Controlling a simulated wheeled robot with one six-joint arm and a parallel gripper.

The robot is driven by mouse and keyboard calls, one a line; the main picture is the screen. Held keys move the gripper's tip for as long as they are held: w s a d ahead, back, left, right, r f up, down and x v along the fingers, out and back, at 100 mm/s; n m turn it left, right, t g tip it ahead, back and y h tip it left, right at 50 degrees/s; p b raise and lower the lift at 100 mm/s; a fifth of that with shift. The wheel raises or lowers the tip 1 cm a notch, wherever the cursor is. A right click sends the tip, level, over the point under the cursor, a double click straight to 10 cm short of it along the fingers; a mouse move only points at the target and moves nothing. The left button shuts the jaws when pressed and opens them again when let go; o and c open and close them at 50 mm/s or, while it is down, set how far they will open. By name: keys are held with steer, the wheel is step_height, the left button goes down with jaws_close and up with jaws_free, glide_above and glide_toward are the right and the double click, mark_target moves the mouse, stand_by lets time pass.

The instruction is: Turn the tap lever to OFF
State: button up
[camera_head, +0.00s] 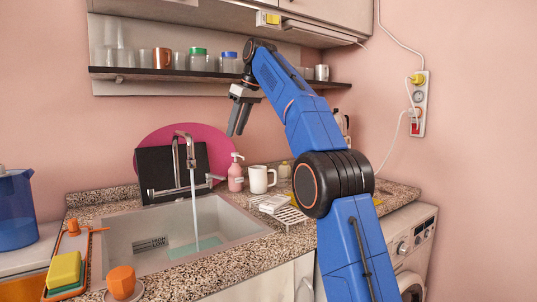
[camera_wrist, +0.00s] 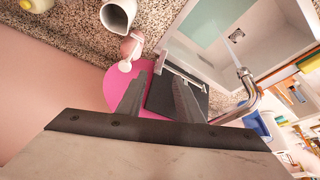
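The chrome tap (camera_head: 183,150) stands at the back of the sink, and water runs from its spout into the basin. A short lever (camera_head: 215,177) sticks out at the right of the tap's body. The tap's curved spout (camera_wrist: 248,98) also shows at the right of the wrist view; I cannot make out the lever clearly there. My gripper (camera_head: 236,132) hangs in the air above and to the right of the tap, apart from it. In the wrist view its two fingers (camera_wrist: 159,80) are spread with nothing between them.
A pink soap bottle (camera_head: 236,173) and a white mug (camera_head: 261,179) stand right of the lever. A dark board (camera_head: 158,165) and pink disc (camera_head: 220,141) lean behind the tap. A shelf (camera_head: 130,74) with cups and jars runs above. The sink (camera_head: 125,232) lies open in front.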

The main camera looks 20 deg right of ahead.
steer(key=s+d+f, duration=0.2)
steer(key=s, duration=0.8)
steer(key=s+d+f+m, duration=0.1)
steer(key=s+d+f, duration=0.2)
steer(key=s, duration=0.8)
steer(key=shift+f, duration=0.2)
step_height(320, 180, up, 6)
glide_above(222, 177)
steer(key=s+d, duration=0.4)
steer(key=s, duration=0.1)
steer(key=x, duration=1.7)
steer(key=shift+w+d+f, duration=0.1)
steer(key=shift+w+f, duration=0.2)
steer(key=shift+w, duration=0.15)
